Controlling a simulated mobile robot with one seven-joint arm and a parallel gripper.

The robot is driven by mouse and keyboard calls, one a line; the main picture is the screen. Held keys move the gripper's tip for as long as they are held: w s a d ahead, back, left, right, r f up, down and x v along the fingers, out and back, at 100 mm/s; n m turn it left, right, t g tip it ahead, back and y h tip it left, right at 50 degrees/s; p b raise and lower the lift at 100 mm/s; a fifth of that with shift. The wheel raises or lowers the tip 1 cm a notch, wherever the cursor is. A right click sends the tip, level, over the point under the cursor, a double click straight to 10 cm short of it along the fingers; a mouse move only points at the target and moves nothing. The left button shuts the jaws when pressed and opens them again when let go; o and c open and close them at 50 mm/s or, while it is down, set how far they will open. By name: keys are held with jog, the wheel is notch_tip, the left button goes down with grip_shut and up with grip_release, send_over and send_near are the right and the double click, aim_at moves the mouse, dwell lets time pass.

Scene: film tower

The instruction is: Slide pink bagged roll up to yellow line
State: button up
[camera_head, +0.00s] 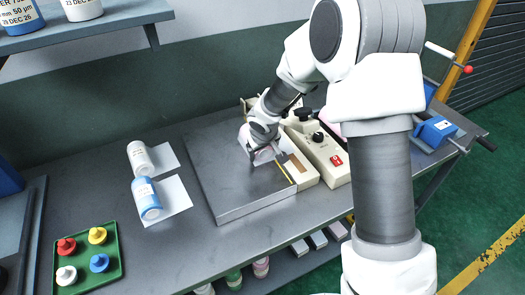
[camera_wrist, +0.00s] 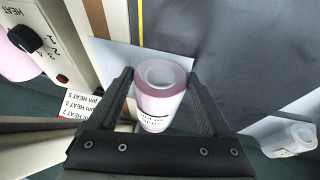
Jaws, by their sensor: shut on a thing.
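The pink bagged roll (camera_wrist: 160,95) stands between the two fingers of my gripper (camera_wrist: 165,105) in the wrist view, with a pale flat bag sheet (camera_wrist: 115,58) under and beyond it. In the head view the roll (camera_head: 262,154) is partly hidden by my gripper (camera_head: 265,140), which is shut on it over the grey plate (camera_head: 222,180). The yellow line (camera_head: 286,173) runs along the plate's right side, beside the heat sealer. In the wrist view the yellow line (camera_wrist: 140,22) ends close to the far edge of the bag sheet. I cannot tell whether they touch.
The beige heat sealer (camera_head: 325,158) with a black knob and red switch stands right of the plate. A white roll (camera_head: 140,157) and a blue roll (camera_head: 147,198) lie on sheets to the left. A green tray (camera_head: 113,272) of coloured caps sits front left.

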jog(key=shift+w+a, duration=0.15)
jog(key=shift+w, duration=0.1)
jog(key=o, duration=1.5)
jog(key=p+v, duration=0.3)
jog(key=v, duration=1.5)
jog(key=s+d+r+m+h, duration=0.1)
jog(key=s+d+r+m, duration=0.2)
jog(key=s+d+r, duration=0.7)
jog(key=s+d+m, duration=0.1)
jog(key=s, duration=0.3)
jog(key=s+d, duration=0.1)
jog(key=s, duration=0.3)
jog(key=s+d+m+y, duration=0.1)
jog(key=s, duration=0.4)
jog(key=shift+s+d+r+m+t, duration=0.1)
jog(key=shift+d+r+m+t, duration=0.1)
jog(key=shift+r+m+t, duration=0.1)
